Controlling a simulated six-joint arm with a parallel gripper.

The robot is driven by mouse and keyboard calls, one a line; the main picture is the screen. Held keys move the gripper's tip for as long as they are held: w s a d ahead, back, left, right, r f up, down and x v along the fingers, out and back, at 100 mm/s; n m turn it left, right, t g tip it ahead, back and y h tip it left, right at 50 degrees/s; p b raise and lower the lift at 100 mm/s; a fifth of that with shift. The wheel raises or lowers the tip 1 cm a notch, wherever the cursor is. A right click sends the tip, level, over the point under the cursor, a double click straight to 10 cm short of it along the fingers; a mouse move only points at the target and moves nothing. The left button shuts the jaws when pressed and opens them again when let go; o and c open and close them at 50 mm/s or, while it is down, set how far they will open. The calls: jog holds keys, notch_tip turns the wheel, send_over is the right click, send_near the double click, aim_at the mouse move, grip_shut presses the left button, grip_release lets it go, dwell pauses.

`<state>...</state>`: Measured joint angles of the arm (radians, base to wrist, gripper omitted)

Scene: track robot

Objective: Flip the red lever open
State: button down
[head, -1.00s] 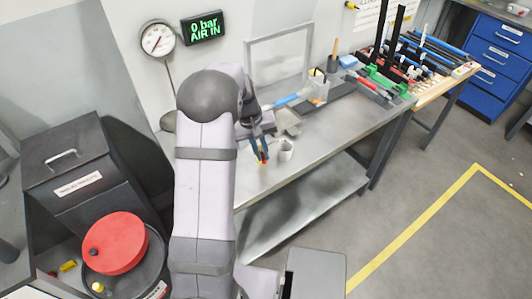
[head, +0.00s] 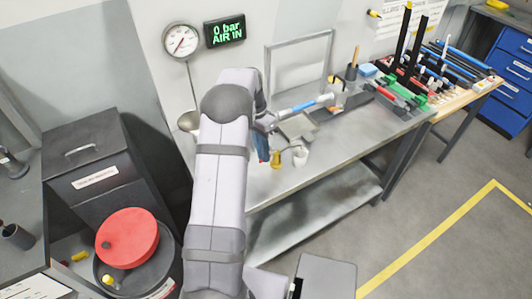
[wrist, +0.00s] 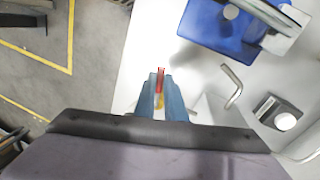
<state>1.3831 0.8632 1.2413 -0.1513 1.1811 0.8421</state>
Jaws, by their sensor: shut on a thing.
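The red lever (wrist: 160,71) shows as a small red strip at the tips of my gripper's blue fingers in the wrist view. A yellow part (wrist: 159,98) shows between the fingers below it. My gripper (wrist: 160,84) is shut on the lever, and its fingers hide much of it. In the head view my gripper (head: 263,152) points down over the bench's near edge, partly behind my arm. A yellow fitting (head: 276,160) stands just right of the fingers. How far the lever is turned cannot be told.
A white cup (head: 300,156) stands right of the fitting on the metal bench (head: 318,166). Tools crowd the bench's far right.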

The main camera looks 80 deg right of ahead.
jog(key=shift+w+d+r+m, duration=0.1)
jog(key=shift+w+d+m, duration=0.15)
jog(key=shift+m, duration=0.3)
jog(key=shift+w+d+m, duration=0.1)
jog(key=shift+d+m, duration=0.2)
jog(key=shift+m, duration=0.25)
jog(key=c, duration=1.8)
grip_release()
jog(key=shift+w+d+r+b, duration=0.2)
jog(key=shift+r+b, duration=0.1)
jog(key=shift+r, duration=0.9)
jog(key=shift+w+d+r+b, duration=0.15)
jog(key=shift+r+b, duration=0.1)
jog(key=shift+r, duration=0.9)
jog(key=shift+w+d+r+b, duration=0.1)
jog(key=shift+w+r+b, duration=0.15)
jog(key=shift+r, duration=0.95)
